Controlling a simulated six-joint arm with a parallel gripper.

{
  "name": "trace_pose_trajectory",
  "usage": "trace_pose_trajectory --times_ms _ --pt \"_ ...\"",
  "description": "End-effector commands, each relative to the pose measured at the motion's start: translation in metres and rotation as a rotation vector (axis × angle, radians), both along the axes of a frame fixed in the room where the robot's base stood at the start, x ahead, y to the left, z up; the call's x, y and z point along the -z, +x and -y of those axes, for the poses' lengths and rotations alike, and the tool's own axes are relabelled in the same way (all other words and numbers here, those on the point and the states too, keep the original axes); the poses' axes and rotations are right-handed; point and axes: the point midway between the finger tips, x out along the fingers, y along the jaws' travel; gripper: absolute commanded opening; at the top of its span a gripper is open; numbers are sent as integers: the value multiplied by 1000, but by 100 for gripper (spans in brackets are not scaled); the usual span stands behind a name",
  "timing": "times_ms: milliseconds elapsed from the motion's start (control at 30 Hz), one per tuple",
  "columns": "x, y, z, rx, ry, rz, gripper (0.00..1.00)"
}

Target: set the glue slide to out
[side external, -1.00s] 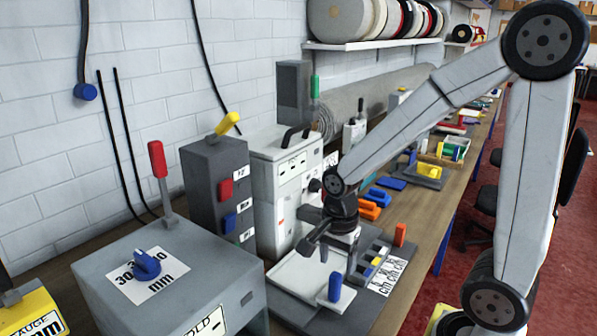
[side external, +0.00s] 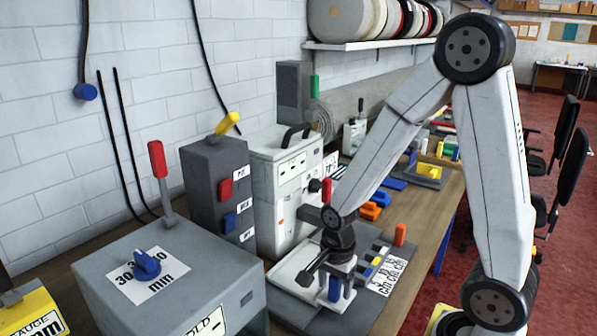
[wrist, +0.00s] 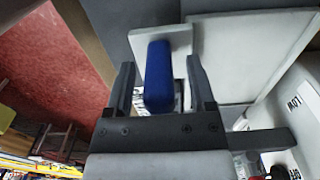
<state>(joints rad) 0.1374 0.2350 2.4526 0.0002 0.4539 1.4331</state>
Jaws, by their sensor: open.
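The glue slide appears to be the pale plate (wrist: 180,42) with an upright blue handle (side external: 334,289), beside a shallow white tray (side external: 290,272). In the wrist view, the blue handle (wrist: 158,75) stands between the two dark fingers of my gripper (wrist: 160,85). The handle is nearer the left finger, with a visible gap on the right. In the side view, my gripper (side external: 336,284) points down with its fingers on either side of the handle. It is open, and the fingers partly cover the handle and its plate. No label reading "out" is legible.
A white machine (side external: 283,190) with a black handle stands behind the tray. A grey panel (side external: 217,190) with coloured switches is to its left. A grey box (side external: 200,270) with a blue knob stands at front left. An orange block (side external: 400,235) is right of the gripper.

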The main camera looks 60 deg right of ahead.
Motion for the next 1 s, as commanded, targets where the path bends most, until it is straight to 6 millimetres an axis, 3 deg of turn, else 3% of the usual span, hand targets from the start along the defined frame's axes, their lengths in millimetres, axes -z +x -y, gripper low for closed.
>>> trace_pose_trajectory --times_ms 500,567,733,1000 --pt "8 0 0 0 0 0 71" --pt "8 0 0 0 0 0 55" --pt "8 0 0 0 0 0 1" --pt "8 0 0 0 0 0 0"
